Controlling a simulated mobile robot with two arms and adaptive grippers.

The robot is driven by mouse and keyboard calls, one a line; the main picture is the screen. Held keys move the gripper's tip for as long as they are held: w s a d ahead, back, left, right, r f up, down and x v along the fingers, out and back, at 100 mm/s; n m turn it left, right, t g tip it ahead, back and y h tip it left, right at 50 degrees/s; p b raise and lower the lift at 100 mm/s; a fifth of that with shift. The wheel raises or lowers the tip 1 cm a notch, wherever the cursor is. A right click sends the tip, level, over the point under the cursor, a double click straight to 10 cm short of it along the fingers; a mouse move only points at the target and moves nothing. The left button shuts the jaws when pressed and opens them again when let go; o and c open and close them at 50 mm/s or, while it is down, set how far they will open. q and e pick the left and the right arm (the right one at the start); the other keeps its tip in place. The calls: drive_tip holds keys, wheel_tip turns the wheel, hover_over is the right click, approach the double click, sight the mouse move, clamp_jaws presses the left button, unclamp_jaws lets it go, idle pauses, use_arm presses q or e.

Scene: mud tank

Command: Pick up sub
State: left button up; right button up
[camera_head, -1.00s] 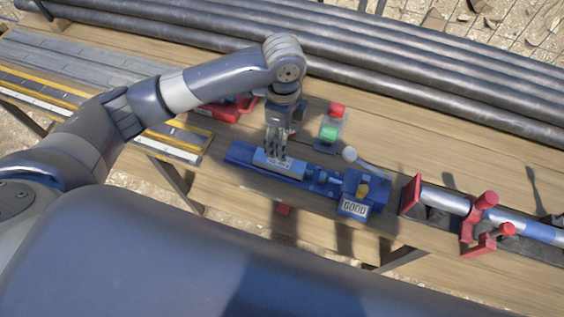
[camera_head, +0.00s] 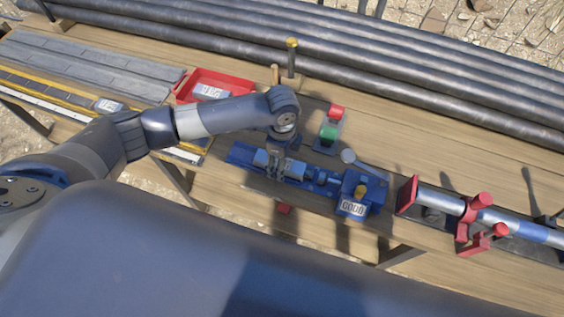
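What may be the sub is a blue-grey block (camera_head: 262,158) lying in a blue fixture (camera_head: 238,152) in the middle of the wooden table. My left arm comes in from the left, and my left gripper (camera_head: 276,166) points down onto this block, low at its middle. The fingers appear to overlap it, but whether they have closed on it is too small to tell. The wrist and fingers hide part of the block. My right gripper is not in view.
A red tray (camera_head: 240,89) behind my arm holds a labelled piece (camera_head: 212,91). Red and green buttons (camera_head: 329,131) stand behind the fixture. A red-clamped pipe (camera_head: 440,200) lies farther right. Long dark pipes (camera_head: 420,75) line the back.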

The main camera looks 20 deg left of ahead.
use_arm(q)
drive_tip(key=c, duration=1.5)
drive_tip(key=shift+r, duration=0.1)
